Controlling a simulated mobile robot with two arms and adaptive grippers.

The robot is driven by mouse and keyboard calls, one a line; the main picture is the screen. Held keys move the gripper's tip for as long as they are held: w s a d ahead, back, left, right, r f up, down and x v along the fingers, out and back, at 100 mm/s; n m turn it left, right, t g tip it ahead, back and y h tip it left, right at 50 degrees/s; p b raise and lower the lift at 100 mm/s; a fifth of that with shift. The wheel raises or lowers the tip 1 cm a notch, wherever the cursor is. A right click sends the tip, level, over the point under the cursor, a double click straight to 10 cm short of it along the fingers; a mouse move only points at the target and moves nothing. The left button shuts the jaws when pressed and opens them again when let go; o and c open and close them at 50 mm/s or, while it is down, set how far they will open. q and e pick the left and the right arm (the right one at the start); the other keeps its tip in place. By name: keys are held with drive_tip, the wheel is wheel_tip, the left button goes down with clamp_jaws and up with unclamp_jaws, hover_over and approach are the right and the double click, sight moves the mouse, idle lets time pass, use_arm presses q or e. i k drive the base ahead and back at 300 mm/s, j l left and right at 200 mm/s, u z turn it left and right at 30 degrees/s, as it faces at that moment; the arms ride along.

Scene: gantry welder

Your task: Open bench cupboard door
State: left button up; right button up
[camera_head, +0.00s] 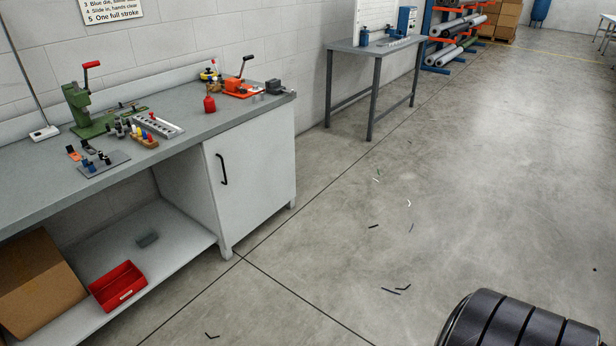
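The bench cupboard (270,155) stands under the right end of the workbench. Its pale grey door (245,195) looks shut, with its front flush against the cupboard. A black vertical bar handle (222,170) sits near the door's upper left edge, and nothing touches it. Neither of my grippers shows in this view.
The open shelf left of the cupboard holds a red bin (118,286) and a cardboard box (38,285). The floor before the door is clear.

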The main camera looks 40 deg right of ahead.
sight(250, 164)
drive_tip(key=z, duration=1.05)
drive_tip(key=i+l, duration=0.1)
drive_tip(key=i, duration=0.2)
drive_tip(key=i+l+z, duration=0.1)
drive_tip(key=i, duration=0.2)
